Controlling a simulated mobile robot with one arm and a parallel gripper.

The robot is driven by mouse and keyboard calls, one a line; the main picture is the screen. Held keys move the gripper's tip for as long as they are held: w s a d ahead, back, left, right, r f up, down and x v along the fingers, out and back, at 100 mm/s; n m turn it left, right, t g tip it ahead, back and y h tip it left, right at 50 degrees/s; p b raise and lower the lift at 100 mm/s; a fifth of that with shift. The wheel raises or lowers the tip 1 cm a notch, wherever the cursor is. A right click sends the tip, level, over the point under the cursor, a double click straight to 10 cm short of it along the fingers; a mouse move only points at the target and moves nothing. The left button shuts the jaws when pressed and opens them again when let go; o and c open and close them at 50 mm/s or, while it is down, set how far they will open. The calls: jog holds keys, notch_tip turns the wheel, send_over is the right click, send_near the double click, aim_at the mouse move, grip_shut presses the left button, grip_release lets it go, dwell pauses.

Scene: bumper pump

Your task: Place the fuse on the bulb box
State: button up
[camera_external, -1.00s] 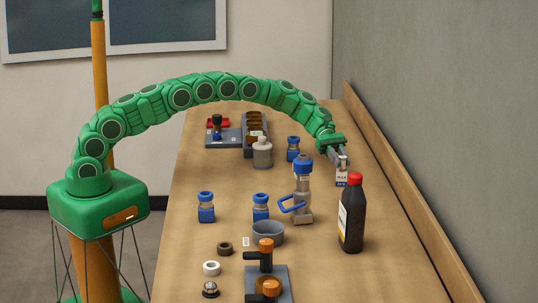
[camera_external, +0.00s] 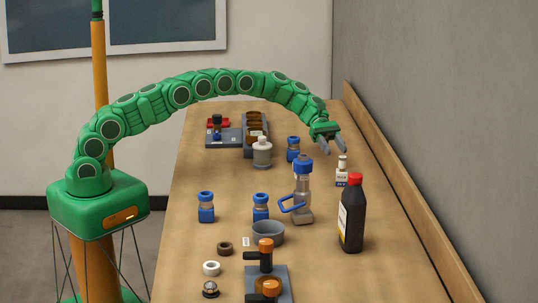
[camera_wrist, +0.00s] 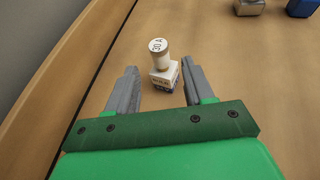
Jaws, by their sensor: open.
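The fuse (camera_external: 342,162) is a small pale cylinder standing upright on top of the white bulb box (camera_external: 342,179), near the back wall side of the bench. In the wrist view the fuse (camera_wrist: 158,50) has a marked round end facing the camera, and the bulb box (camera_wrist: 165,78) shows beneath it. My gripper (camera_external: 335,151) is open and empty, above and just behind the fuse. In the wrist view its jaws (camera_wrist: 159,67) stand apart on either side of the fuse and box, with clear gaps.
A dark bottle with a red cap (camera_external: 352,215) stands just in front of the bulb box. A grey-and-blue pump (camera_external: 302,190) stands to its left, and a blue-capped jar (camera_external: 293,148) behind that. A wooden rail (camera_external: 395,185) runs along the right bench edge.

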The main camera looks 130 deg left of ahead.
jog(key=v, duration=0.6)
jog(key=shift+s, duration=0.15)
jog(key=shift+a+r, duration=0.1)
jog(key=shift+a, duration=0.05)
